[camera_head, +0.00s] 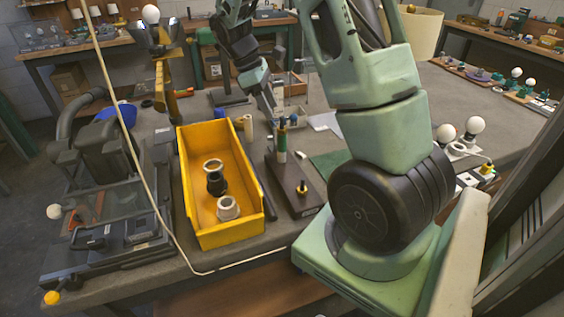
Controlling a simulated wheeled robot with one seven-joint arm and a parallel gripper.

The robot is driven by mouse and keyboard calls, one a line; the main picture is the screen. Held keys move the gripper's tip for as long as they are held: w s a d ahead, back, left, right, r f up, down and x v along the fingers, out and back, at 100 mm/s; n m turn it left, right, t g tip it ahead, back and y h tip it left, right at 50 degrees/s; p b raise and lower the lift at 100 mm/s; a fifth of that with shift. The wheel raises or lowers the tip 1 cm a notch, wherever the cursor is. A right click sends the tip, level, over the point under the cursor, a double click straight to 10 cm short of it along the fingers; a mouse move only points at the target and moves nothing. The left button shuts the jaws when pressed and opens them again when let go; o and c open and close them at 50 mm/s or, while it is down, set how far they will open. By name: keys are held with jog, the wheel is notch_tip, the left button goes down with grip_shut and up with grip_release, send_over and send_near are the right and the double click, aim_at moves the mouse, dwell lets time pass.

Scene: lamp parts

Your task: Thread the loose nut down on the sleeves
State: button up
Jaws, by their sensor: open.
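My gripper (270,114) hangs at the end of the far arm links, pointing down, just behind and left of an upright post. It is small in view, and I see nothing clearly between its fingers. The post, with green and pale sleeves (282,150) and a dark blue top, stands on a dark brown base board (288,185). A short peg with a yellow part (302,188) stands near the board's front end. I cannot tell which piece is the loose nut. The yellow bin (240,237) holds a cream ring (213,164), a black ring (216,184) and a white ring (228,208).
A dark machine (110,225) fills the bench's left side. A pale cord (120,120) runs down across the view to the bench's front edge. A green mat (330,163) lies right of the board. My arm's base hides the front right. White bulbs (474,125) stand behind it.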

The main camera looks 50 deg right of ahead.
jog(key=v, duration=1)
jog(key=shift+r+b, duration=0.3)
jog(key=shift+r, duration=0.05)
jog(key=shift+w, duration=0.15)
